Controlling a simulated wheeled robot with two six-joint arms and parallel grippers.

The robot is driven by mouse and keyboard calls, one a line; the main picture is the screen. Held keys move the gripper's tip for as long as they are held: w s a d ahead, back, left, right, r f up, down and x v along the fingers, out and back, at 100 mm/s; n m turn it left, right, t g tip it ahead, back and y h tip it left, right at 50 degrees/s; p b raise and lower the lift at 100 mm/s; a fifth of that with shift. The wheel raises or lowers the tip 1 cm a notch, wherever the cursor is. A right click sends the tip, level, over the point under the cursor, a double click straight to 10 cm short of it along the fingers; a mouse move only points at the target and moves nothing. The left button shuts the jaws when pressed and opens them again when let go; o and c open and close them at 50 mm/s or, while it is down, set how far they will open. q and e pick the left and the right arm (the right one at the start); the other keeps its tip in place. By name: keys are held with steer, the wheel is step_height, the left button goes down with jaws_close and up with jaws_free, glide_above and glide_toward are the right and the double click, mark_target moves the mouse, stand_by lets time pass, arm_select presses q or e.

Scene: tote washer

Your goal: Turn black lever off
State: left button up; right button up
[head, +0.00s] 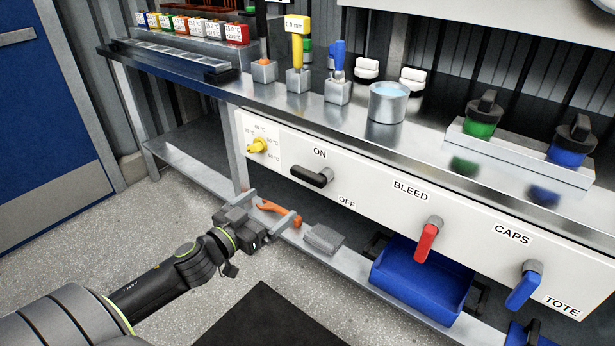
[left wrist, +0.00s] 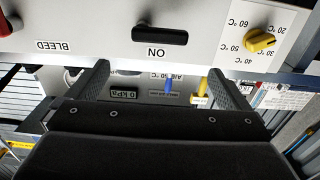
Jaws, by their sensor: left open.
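The black lever (head: 311,177) sits on the white front panel. Its handle lies roughly level, pointing left from its pivot, below the ON label (head: 320,153); the OFF label (head: 346,202) is lower right. My left gripper (head: 275,207) is open and empty, in front of and below the lever, not touching it. In the left wrist view the lever (left wrist: 160,35) shows upside down, beyond and between the two open fingers (left wrist: 163,82). My right gripper is not in view.
A yellow temperature knob (head: 258,145) is left of the lever. A red BLEED lever (head: 427,238) and a blue lever (head: 523,287) are to the right. A lower shelf (head: 190,174) holds an orange tool (head: 280,209), a grey block (head: 324,238) and a blue bin (head: 420,285).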

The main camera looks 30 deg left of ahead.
mark_target(305, 178)
arm_select(q)
steer(key=w+b, duration=0.1)
steer(key=w, duration=0.3)
steer(key=w+b, duration=0.2)
steer(key=w, duration=0.3)
steer(key=w+d+b, duration=0.1)
steer(key=w+b, duration=0.1)
steer(key=w, duration=0.2)
steer(key=shift+w+f, duration=0.1)
steer(key=shift+w, duration=0.1)
steer(key=shift+w+d, duration=0.1)
steer(key=shift+w, duration=0.7)
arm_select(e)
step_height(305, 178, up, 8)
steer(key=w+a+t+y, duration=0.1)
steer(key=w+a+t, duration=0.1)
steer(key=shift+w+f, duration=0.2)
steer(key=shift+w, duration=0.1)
